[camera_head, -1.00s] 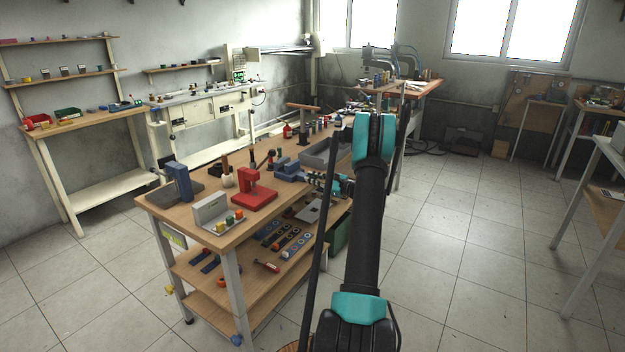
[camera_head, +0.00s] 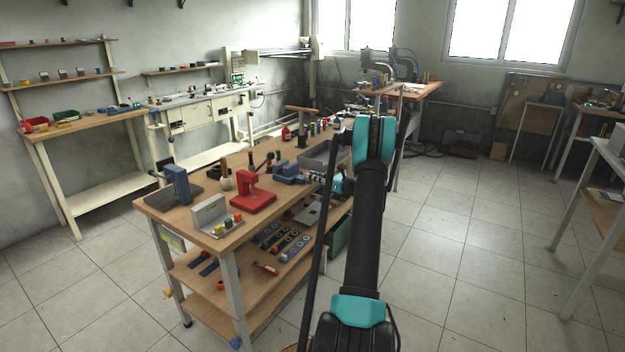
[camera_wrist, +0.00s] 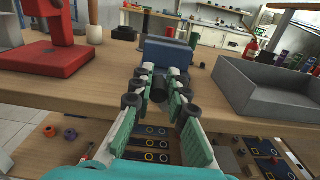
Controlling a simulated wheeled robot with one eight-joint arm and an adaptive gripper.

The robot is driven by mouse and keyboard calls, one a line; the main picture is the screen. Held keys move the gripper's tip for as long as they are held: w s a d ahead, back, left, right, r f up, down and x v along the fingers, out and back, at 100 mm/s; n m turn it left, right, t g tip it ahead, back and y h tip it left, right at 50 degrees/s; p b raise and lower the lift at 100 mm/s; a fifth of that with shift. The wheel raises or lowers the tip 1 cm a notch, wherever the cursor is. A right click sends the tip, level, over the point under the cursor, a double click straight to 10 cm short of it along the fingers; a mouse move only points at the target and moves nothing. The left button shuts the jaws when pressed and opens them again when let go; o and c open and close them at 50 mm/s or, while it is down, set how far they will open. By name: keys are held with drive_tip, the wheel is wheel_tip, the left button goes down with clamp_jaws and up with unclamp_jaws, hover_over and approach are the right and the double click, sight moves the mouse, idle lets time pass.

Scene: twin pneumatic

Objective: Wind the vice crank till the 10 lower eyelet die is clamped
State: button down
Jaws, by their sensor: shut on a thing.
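The blue vice (camera_head: 288,174) stands at the right edge of the wooden bench. In the wrist view the vice (camera_wrist: 166,54) is straight ahead, beyond my fingertips. My gripper (camera_wrist: 157,84) is shut on the dark crank end (camera_wrist: 158,92) at the near side of the vice, and the fingers hide most of the crank. In the head view my gripper (camera_head: 318,177) is small and partly hidden by my arm, beside the vice. I cannot make out the 10 lower eyelet die or whether the jaws touch it.
A red press (camera_head: 252,192) stands left of the vice, and a grey open tray (camera_wrist: 268,88) stands right of it. Below the bench top, a lower shelf (camera_head: 205,292) holds strips with rings. The floor to the right is clear.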

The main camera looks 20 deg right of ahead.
drive_tip(key=shift+w+d+r+m, duration=0.15)
drive_tip(key=shift+d+m, duration=0.1)
drive_tip(key=shift+m, duration=0.5)
drive_tip(key=shift+w+d+f+m, duration=0.15)
drive_tip(key=shift+d+m, duration=0.1)
drive_tip(key=shift+m, duration=0.5)
drive_tip(key=shift+r, duration=0.1)
drive_tip(key=c, duration=1.5)
unclamp_jaws()
drive_tip(key=v, duration=1.2)
drive_tip(key=shift+d, duration=0.1)
drive_tip(key=shift+w, duration=0.1)
